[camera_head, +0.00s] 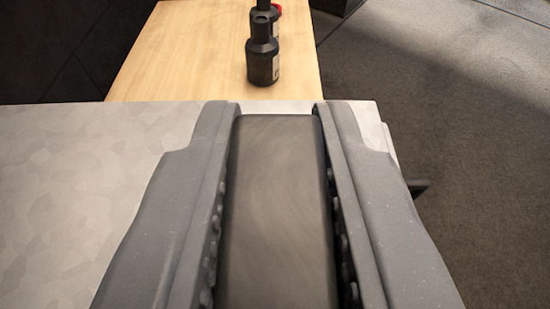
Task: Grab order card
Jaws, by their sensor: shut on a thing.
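My gripper (277,108) fills the lower middle of the view, with a grey finger on each side. It is shut on a dark grey, flat, rectangular piece with rounded corners, which looks like the order card (280,210). The card lies lengthwise between the two fingers, and its far edge is about level with the fingertips. No writing shows on the face I see. Its near end runs out of the bottom of the frame.
A pale grey mottled surface (70,190) lies below and left of my gripper. Beyond it is a light wooden surface (185,55) with dark bottles (262,62) standing in a row, one with a red part. Dark floor (450,90) is open at right. A dark wall (60,45) stands at left.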

